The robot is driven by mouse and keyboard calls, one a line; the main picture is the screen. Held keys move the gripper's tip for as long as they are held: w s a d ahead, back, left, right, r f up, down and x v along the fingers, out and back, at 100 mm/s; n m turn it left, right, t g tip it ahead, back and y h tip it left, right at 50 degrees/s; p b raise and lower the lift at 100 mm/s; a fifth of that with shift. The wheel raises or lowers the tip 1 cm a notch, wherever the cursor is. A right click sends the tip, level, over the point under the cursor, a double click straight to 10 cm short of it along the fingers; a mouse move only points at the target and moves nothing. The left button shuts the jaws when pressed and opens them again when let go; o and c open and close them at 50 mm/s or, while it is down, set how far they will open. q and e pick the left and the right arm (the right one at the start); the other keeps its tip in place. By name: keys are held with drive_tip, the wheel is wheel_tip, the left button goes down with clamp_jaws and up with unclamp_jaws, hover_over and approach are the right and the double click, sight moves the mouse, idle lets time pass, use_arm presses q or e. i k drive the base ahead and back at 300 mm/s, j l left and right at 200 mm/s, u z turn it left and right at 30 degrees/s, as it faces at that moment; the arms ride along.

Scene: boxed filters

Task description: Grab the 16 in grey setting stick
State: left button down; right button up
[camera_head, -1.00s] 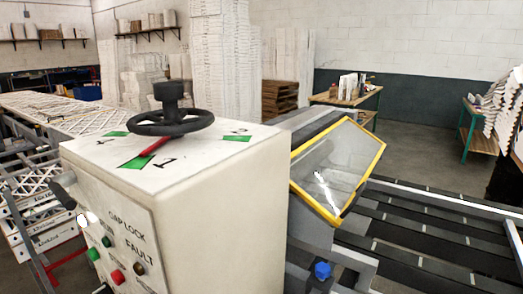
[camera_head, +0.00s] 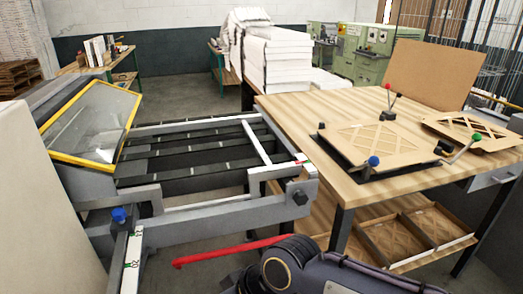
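I cannot make out a grey setting stick for certain in the head view. A red bar (camera_head: 232,250) lies low in the middle, beside a dark arm link of mine (camera_head: 290,268) at the bottom edge. A white scale strip (camera_head: 133,262) with green marks and the number 20 runs along the machine's frame at lower left. Neither of my grippers shows, so whether they hold anything is hidden.
A wooden table (camera_head: 285,103) at right bears a framed filter (camera_head: 375,145) and levers with coloured knobs. The conveyor frame (camera_head: 225,215) with a yellow-edged guard (camera_head: 90,122) stands at left. Open floor (camera_head: 185,98) lies behind the conveyor.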

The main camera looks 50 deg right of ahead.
sight(263, 156)
drive_tip(key=k+j+z, duration=0.1)
drive_tip(key=z, duration=1.55)
drive_tip(key=i+l, duration=0.45)
drive_tip(key=i+l+u, duration=0.15)
drive_tip(key=i+l, duration=0.3)
drive_tip(key=l, duration=0.1)
